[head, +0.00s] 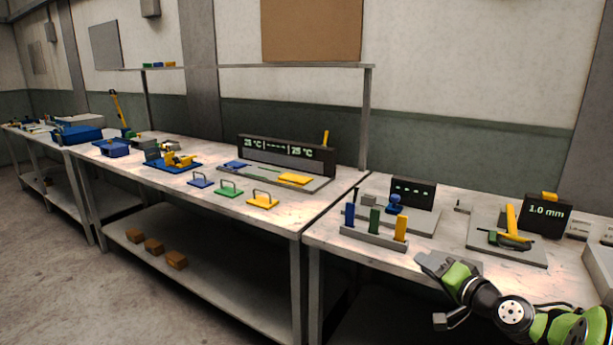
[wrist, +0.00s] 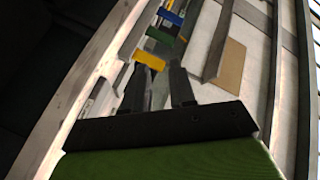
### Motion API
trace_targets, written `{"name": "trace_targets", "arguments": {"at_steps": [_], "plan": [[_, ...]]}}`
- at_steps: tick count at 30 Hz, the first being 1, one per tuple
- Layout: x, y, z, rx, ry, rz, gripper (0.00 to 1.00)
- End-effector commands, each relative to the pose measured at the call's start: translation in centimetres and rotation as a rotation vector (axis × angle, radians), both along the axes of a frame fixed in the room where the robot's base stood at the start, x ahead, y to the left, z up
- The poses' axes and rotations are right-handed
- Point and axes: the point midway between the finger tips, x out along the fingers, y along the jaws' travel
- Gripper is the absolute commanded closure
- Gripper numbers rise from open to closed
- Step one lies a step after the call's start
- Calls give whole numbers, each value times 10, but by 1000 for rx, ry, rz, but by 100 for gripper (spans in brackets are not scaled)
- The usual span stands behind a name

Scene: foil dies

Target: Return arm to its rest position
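My arm reaches in from the lower right of the head view, with green and black links. My gripper (head: 436,262) is at the front edge of the right table, in front of the rack of upright coloured pieces. In the wrist view the two dark fingers of my gripper (wrist: 160,76) stand apart, and I see nothing held between them. The yellow piece (wrist: 148,60) shows just beyond the fingertips, apart from them as far as I can tell. The green piece (wrist: 160,36) and blue piece (wrist: 171,17) show behind it.
The rack (head: 372,238) stands on the right table. Behind it are a dark display (head: 414,190) and a "1.0 mm" display (head: 546,213), with a yellow-handled tool (head: 511,222) between. Yellow (head: 262,202), green (head: 229,192) and blue (head: 201,183) handled plates lie on the middle table.

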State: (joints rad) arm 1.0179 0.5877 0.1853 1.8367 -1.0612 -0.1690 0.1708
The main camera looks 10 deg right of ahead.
Motion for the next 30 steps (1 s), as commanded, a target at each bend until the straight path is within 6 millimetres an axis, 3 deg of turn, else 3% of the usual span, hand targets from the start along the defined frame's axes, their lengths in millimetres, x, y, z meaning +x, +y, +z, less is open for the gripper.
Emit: {"name": "trace_targets", "arguments": {"at_steps": [1,3,6,9,15,23,30], "plan": [[-2,49,7,-112,77,84,75],[-18,102,6,-267,197,174,75],[-60,160,7,-472,343,268,75],[-116,195,7,-641,464,322,75],[-218,215,4,-823,615,351,75],[-317,207,-14,-895,724,368,75],[-320,205,45,-893,738,365,75]]}}
